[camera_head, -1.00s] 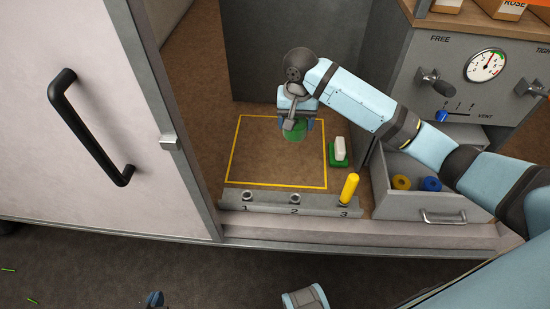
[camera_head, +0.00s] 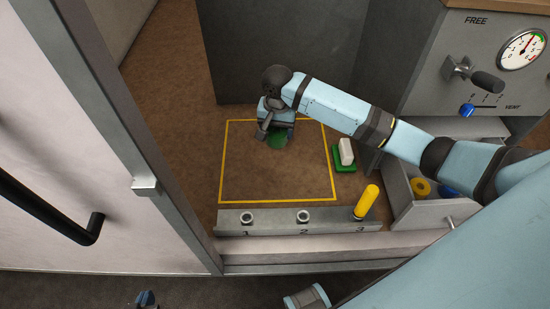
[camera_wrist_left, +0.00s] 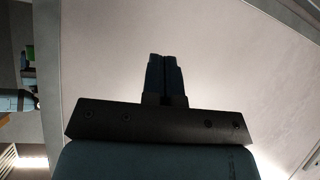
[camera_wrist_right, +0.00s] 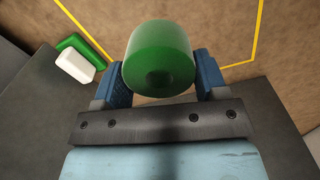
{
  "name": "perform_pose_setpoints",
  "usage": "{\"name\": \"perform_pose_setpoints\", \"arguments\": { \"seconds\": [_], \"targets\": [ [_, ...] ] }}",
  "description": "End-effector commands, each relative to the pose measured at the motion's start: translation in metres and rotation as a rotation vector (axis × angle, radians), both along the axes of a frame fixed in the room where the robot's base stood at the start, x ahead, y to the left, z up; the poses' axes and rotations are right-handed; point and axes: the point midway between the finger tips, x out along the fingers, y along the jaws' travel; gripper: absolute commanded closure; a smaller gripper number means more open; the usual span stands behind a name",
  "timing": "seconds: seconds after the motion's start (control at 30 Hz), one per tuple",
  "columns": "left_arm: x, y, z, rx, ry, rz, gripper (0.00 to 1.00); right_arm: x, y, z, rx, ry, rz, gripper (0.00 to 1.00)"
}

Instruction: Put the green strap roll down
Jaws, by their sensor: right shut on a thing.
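The green strap roll (camera_head: 278,142) is at my right gripper (camera_head: 276,132), over the back part of the yellow-outlined area (camera_head: 222,165) on the brown surface. In the right wrist view the roll (camera_wrist_right: 158,45) sits between the two blue fingers of my right gripper (camera_wrist_right: 164,78), which are shut on it. I cannot tell whether the roll touches the surface. My left gripper (camera_wrist_left: 165,75) has its fingers together and empty in the left wrist view, with a pale panel behind it.
A white block on a green base (camera_head: 345,153) stands just right of the outline. In front is a grey rack (camera_head: 275,229) numbered 1 to 3, with a yellow peg (camera_head: 366,202) at 3. An open drawer (camera_head: 420,210) holds a yellow roll (camera_head: 420,187) and a blue one.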

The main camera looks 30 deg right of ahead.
Motion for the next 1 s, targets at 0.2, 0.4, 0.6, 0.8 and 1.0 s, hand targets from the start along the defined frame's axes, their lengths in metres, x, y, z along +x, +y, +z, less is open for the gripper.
{"name": "perform_pose_setpoints", "arguments": {
  "seconds": [0.2, 0.4, 0.6, 0.8, 1.0],
  "targets": [
    [0.001, 0.001, -0.008, 0.01, -0.013, -0.008, 1.0, 0.0, 0.0, -0.063, -0.002, 0.001, 0.001, 0.62],
    [0.006, 0.0, -0.004, 0.011, -0.036, -0.011, 1.0, 0.0, 0.0, -0.099, -0.001, -0.001, 0.0, 0.62],
    [0.006, -0.001, -0.002, 0.01, -0.043, -0.013, 1.0, 0.0, 0.0, -0.112, -0.001, -0.001, 0.0, 0.62],
    [0.006, -0.002, -0.01, 0.009, -0.043, -0.014, 1.0, 0.0, 0.0, -0.141, -0.001, 0.0, 0.0, 0.62],
    [0.006, -0.003, -0.007, 0.005, -0.046, -0.015, 1.0, 0.001, 0.0, -0.15, -0.001, -0.003, 0.001, 0.62]
  ]
}}
